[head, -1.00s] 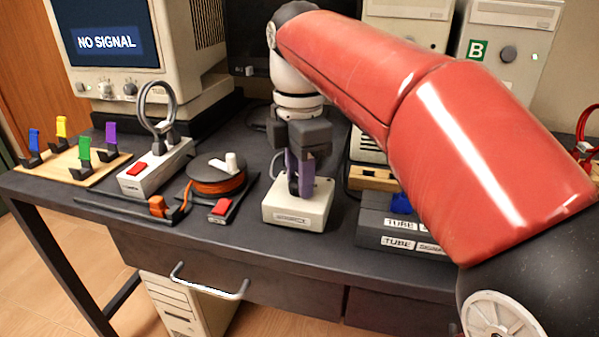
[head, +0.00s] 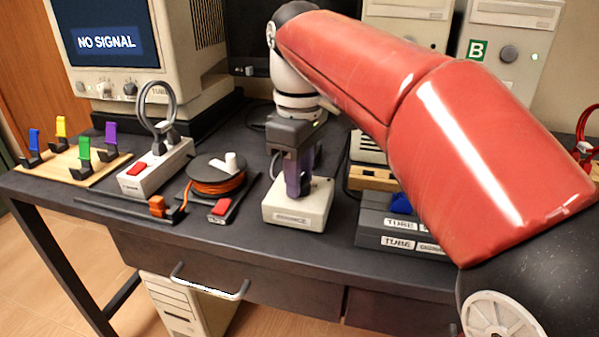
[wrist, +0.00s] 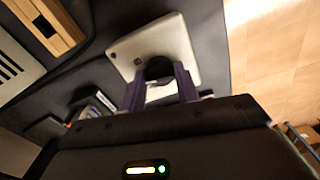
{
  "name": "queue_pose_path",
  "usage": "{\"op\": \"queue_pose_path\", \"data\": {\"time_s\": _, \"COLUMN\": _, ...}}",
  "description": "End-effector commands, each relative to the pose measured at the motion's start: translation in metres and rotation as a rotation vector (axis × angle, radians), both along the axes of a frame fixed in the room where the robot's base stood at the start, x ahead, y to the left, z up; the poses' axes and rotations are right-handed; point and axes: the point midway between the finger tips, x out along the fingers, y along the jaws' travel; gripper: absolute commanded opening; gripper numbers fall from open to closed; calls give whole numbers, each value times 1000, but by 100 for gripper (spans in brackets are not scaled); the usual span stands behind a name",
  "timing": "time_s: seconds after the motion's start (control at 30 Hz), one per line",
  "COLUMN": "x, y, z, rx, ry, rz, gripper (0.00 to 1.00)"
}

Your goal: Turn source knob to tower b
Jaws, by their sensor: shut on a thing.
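The source box (head: 300,208) is a small white box with a label on its front, standing on the dark table. My gripper (head: 298,188) points down onto it from above, its purple fingers shut on the knob. In the wrist view, the dark round knob (wrist: 158,68) sits between the two fingers (wrist: 160,88) on top of the white box (wrist: 178,42). The knob's pointer direction is hidden by the fingers. A tower marked B (head: 507,50) stands at the back right. The monitor (head: 105,35) at the back left reads NO SIGNAL.
Left of the source box are an orange cable reel (head: 216,178) and a power strip (head: 155,168) with a red switch. A dark box with tube labels (head: 400,235) stands close on the right. Colored clips on a wooden board (head: 75,165) lie far left.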

Motion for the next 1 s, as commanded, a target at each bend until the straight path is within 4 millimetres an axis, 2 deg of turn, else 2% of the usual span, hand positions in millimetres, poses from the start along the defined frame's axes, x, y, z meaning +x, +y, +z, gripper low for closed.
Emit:
{"op": "queue_pose_path", "data": {"time_s": 0.5, "x": 0, "y": 0, "z": 1, "rx": 0, "ry": -2, "rz": -438, "gripper": 9}}
{"op": "queue_pose_path", "data": {"time_s": 1.0, "x": 0, "y": 0, "z": 1, "rx": 1, "ry": -2, "rz": -606, "gripper": 9}}
